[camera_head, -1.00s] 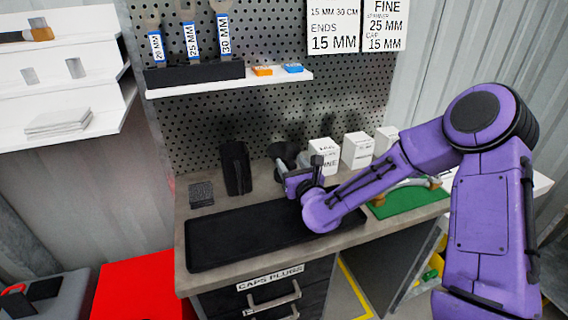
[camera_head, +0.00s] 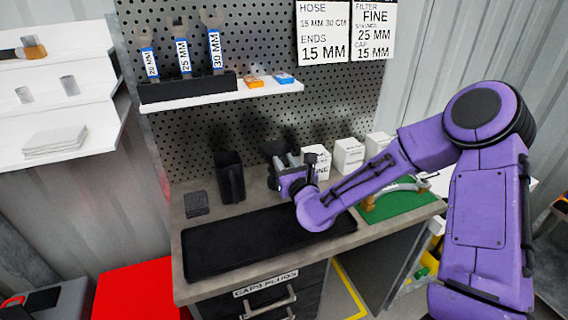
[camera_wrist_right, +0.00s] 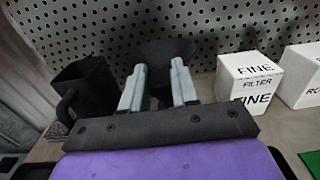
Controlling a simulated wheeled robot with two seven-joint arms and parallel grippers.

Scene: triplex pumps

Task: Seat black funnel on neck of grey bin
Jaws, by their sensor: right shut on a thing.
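The black funnel (camera_head: 273,149) is in my right gripper (camera_head: 288,161), over the back of the workbench. In the right wrist view the funnel's wide dark mouth (camera_wrist_right: 160,52) shows beyond and between the two grey fingers (camera_wrist_right: 158,82), which are shut on it. Its lower part is hidden behind the fingers and the wrist. I cannot pick out the grey bin or its neck for sure in these views. My left gripper is not in view.
A black jug (camera_head: 230,178) stands left of the funnel. White labelled boxes (camera_head: 348,154) stand to the right. A black tray (camera_head: 215,246) lies in front and a green mat (camera_head: 400,202) at right. A pegboard (camera_head: 265,115) with a shelf rises behind.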

